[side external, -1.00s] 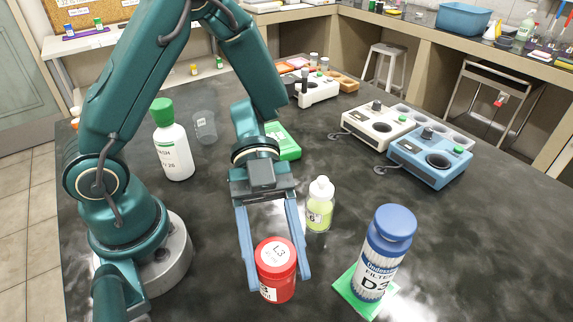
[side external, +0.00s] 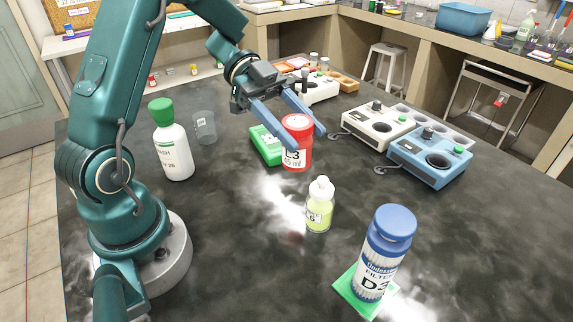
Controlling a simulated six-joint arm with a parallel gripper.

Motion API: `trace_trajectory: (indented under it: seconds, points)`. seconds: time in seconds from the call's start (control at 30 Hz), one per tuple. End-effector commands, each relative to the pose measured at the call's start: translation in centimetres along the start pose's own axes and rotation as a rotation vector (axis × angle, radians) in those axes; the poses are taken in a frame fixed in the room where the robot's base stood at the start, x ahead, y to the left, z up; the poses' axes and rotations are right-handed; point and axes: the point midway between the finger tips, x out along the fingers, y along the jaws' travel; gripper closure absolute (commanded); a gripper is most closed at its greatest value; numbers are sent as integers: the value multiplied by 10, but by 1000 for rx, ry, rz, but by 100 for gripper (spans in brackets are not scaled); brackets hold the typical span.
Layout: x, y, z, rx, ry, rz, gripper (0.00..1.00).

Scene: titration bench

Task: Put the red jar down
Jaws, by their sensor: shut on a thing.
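The red jar (side external: 297,158) has a red lid and a white label reading L3. It is upright between the two blue fingers of my gripper (side external: 306,133), which is shut on it. The jar is just right of the green box (side external: 266,146) and behind the small dropper bottle (side external: 320,205) with yellow-green liquid. I cannot tell whether its base touches the bench (side external: 225,240).
A blue-capped D3 bottle (side external: 382,255) stands on a green pad at front right. Cream (side external: 377,128) and blue (side external: 430,157) devices with cables stand to the right. A green-capped white bottle (side external: 172,145) and a clear beaker (side external: 205,128) stand left. The front middle is clear.

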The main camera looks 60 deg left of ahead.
Motion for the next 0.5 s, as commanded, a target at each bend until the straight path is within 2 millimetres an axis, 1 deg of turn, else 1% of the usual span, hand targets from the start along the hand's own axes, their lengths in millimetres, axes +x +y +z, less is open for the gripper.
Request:
trace_trajectory:
  seconds: [0.03, 0.1, 0.2, 0.3, 0.37, 0.43, 0.5]
  points:
    - [-16, -19, 5, -41, 0, -108, 97]
    - [-37, -40, 11, -95, 0, -237, 97]
    - [-68, -61, 20, -158, 1, -386, 97]
    - [-93, -70, 29, -199, 1, -480, 97]
    - [-102, -71, 32, -211, 1, -509, 97]
    - [-107, -71, 36, -219, 1, -526, 97]
    - [-104, -72, 38, -224, 3, -532, 97]
